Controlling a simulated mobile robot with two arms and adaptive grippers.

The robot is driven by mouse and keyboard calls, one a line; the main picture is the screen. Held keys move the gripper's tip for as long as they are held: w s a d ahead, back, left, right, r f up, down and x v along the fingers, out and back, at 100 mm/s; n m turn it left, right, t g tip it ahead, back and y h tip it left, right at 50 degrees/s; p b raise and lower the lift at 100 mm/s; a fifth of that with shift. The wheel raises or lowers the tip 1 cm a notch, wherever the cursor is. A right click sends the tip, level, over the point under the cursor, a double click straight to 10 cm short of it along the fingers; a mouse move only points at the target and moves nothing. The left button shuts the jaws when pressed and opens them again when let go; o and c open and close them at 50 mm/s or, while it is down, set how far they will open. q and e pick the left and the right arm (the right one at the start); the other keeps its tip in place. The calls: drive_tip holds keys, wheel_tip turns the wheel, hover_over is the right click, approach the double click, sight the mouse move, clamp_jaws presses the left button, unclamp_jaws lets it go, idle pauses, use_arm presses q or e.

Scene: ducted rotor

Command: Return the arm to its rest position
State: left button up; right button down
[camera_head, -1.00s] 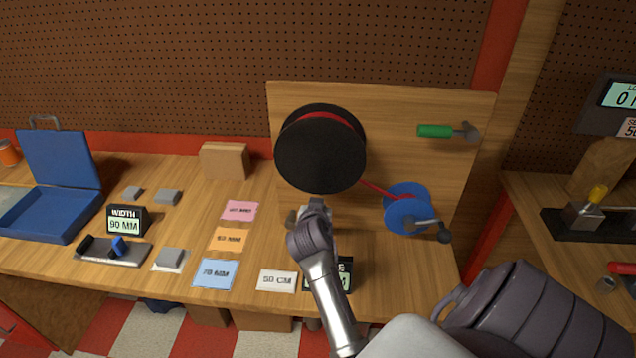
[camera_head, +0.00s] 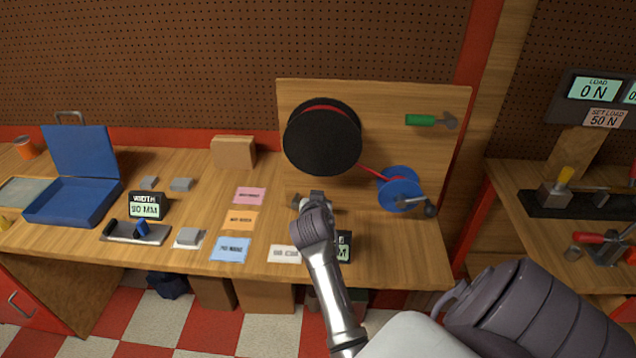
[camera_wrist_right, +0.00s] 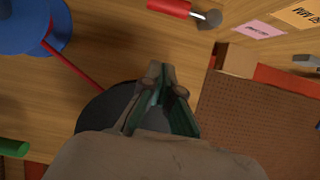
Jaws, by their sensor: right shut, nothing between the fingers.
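My right arm reaches up from the lower right in the head view. Its gripper (camera_head: 316,199) is in front of the lower part of the upright wooden board (camera_head: 408,152), below the large black disc (camera_head: 322,137). In the right wrist view the fingers (camera_wrist_right: 160,82) are together with nothing between them. The black disc (camera_wrist_right: 108,104) shows behind them there, and the gripper hides part of it. In the head view my own wrist hides the fingertips. My left gripper is in neither view.
A red line runs from the disc to a blue cranked reel (camera_head: 398,187). A green-handled tool (camera_head: 424,120) is on the board above it. Labelled cards (camera_head: 240,220), a display (camera_head: 146,205) and an open blue case (camera_head: 72,203) stand left. A second bench (camera_head: 510,180) is right.

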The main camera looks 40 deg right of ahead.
drive_tip(key=s+a+f+n+g+y, duration=0.2)
drive_tip(key=s+a+f+n+y, duration=0.15)
drive_tip(key=s+a, duration=0.55)
drive_tip(key=s+a+f+n+g+y, duration=0.1)
drive_tip(key=s+a+f+n+y, duration=0.2)
drive_tip(key=s+a, duration=0.55)
drive_tip(key=s+a+f+n+g+y, duration=0.1)
drive_tip(key=s+a+n+g+y, duration=0.15)
drive_tip(key=s+a+n, duration=0.45)
drive_tip(key=s+a+f+m+g+b, duration=0.1)
drive_tip(key=s+f+m+b, duration=0.2)
drive_tip(key=f, duration=2.6)
use_arm(q)
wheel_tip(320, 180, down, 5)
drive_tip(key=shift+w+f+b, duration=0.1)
drive_tip(key=shift+b, duration=1)
use_arm(e)
drive_tip(key=s+d+f+n+g, duration=0.1)
drive_tip(key=s+d+f, duration=0.2)
drive_tip(key=s+f, duration=1.5)
drive_tip(key=shift+f+n+y, duration=0.3)
drive_tip(key=shift+f+n, duration=0.05)
drive_tip(key=shift+f, duration=0.15)
